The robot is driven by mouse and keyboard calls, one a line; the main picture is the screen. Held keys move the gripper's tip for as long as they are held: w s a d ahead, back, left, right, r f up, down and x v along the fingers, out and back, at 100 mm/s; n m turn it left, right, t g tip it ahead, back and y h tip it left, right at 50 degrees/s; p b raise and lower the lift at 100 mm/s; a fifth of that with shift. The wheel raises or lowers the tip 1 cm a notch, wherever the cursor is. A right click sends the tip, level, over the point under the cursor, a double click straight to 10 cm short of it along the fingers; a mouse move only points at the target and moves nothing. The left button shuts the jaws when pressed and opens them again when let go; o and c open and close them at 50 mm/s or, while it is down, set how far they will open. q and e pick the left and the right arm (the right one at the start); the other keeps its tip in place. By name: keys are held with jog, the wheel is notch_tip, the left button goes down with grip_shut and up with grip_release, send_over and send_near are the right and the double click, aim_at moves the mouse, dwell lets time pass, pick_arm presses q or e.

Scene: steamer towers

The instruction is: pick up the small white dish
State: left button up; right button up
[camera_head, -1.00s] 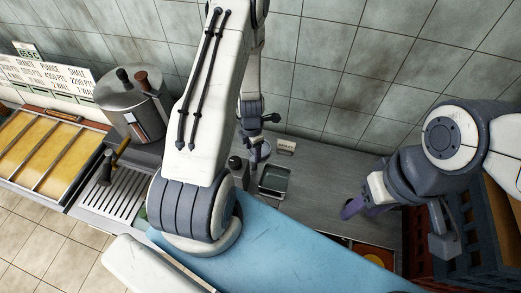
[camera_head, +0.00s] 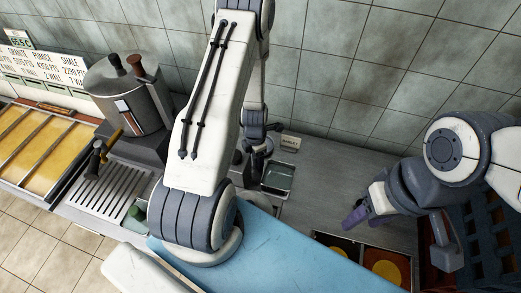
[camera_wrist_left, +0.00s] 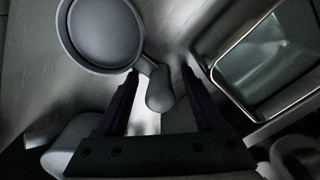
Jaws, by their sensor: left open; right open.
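A small round pale dish (camera_wrist_left: 104,32) with a raised rim lies at the upper left of the left wrist view, in shade so it looks grey. A rounded grey piece (camera_wrist_left: 159,90) like a short handle reaches from beside its rim to between my left fingers; I cannot tell whether it belongs to the dish. My left gripper (camera_wrist_left: 160,72) is open, its fingertips just below and right of the dish. In the head view my left gripper (camera_head: 262,158) is over the counter and the dish is not clearly visible. My right gripper (camera_head: 355,216) is open and empty at the right.
A metal tray (camera_head: 278,177) sits right beside my left gripper; it also shows in the left wrist view (camera_wrist_left: 262,62). A small sign (camera_head: 290,142) stands by the wall. A steel pot (camera_head: 128,95) is at left. Bare counter (camera_head: 325,190) lies between the grippers.

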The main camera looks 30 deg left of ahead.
pick_arm(q)
jog(key=shift+c, duration=0.3)
grip_shut()
notch_tip(320, 180, up, 10)
jog(key=p, duration=1)
jog(key=c, duration=0.8)
grip_release()
grip_shut()
